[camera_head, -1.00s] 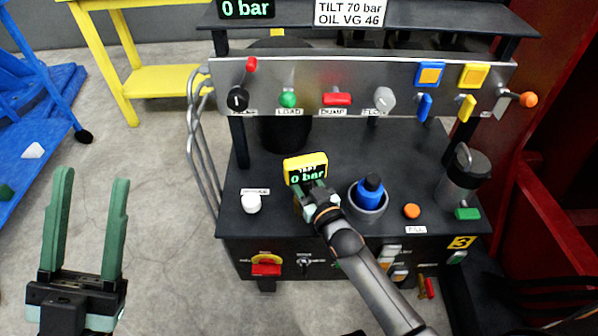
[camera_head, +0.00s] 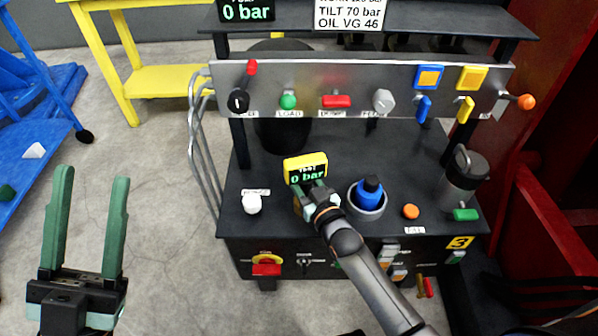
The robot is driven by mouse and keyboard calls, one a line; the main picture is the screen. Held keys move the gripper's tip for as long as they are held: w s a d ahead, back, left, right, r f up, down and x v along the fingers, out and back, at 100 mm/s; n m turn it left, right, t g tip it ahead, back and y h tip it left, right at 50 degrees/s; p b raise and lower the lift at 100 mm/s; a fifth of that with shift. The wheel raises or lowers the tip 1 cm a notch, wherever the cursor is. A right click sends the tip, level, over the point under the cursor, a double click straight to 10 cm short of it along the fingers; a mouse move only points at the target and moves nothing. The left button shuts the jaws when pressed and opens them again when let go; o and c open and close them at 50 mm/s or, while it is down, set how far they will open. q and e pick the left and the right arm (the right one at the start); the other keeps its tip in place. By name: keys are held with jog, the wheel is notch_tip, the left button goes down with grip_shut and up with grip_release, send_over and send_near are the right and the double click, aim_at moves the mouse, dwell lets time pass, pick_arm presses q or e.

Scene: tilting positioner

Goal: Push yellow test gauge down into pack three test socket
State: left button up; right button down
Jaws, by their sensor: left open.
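The yellow test gauge (camera_head: 305,168) has a black face reading "TEST 0 bar". It stands at the front middle of the black hydraulic pack's deck (camera_head: 280,215). My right gripper (camera_head: 311,192) is at the gauge's near lower side; my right arm comes from the lower right. Its fingers are partly hidden, so I cannot tell whether they grip the gauge. The test socket is not visible; the gauge and gripper cover that spot. My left gripper (camera_head: 85,230) is open and empty over the floor at the left. The pack carries a yellow number 3 label (camera_head: 460,242).
A blue-capped holder (camera_head: 370,192) stands right of my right gripper. A white cap (camera_head: 251,203) is to the left, an orange button (camera_head: 411,211) and a dark canister (camera_head: 464,172) to the right. A control panel (camera_head: 330,100) with levers spans behind.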

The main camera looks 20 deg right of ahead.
jog(key=shift+r+p, duration=1.05)
jog(key=shift+r, duration=0.15)
jog(key=shift+p, duration=0.5)
dwell(1.0)
jog(key=shift+f+b, duration=1.5)
jog(key=shift+f, duration=0.4)
jog(key=shift+c, duration=1.4)
grip_release()
